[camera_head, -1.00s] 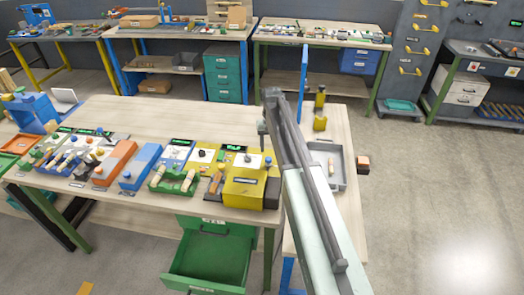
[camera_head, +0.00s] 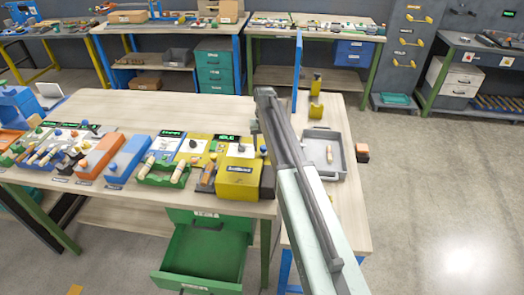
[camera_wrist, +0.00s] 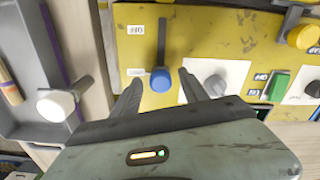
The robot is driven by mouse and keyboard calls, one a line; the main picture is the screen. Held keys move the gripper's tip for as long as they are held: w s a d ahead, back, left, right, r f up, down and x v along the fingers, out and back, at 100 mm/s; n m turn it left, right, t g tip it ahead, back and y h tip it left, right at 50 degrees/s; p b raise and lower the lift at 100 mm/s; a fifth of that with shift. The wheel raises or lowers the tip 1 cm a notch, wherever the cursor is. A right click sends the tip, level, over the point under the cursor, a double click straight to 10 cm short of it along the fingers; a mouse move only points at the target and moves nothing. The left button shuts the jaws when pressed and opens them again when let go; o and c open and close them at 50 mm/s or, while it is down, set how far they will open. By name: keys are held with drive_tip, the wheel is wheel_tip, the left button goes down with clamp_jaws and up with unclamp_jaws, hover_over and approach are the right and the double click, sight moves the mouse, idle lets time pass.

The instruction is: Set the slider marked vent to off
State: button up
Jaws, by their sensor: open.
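In the wrist view a slider with a round blue knob (camera_wrist: 160,81) sits on a yellow panel (camera_wrist: 185,22). Its dark slot (camera_wrist: 162,42) runs up the picture from the knob, so the knob is at the slot's lower end. Small white labels stand left of the slot's two ends, too small to read surely; no "vent" name is legible. My gripper (camera_wrist: 161,76) is open, with one finger on each side of the blue knob; contact cannot be told. In the head view my gripper (camera_head: 255,128) hangs over the panel's right part, partly hidden by my arm.
Right of the slider are a grey dial (camera_wrist: 215,84), a green switch (camera_wrist: 278,86) and a yellow knob (camera_wrist: 302,37). A white knob (camera_wrist: 56,105) is at left. In the head view a yellow box (camera_head: 238,181) stands before the panel, a grey tray (camera_head: 336,148) right, an open green drawer (camera_head: 205,252) below.

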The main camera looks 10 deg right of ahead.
drive_tip(key=shift+r, duration=0.1)
clamp_jaws()
drive_tip(key=shift+w, duration=0.1)
idle(1.1)
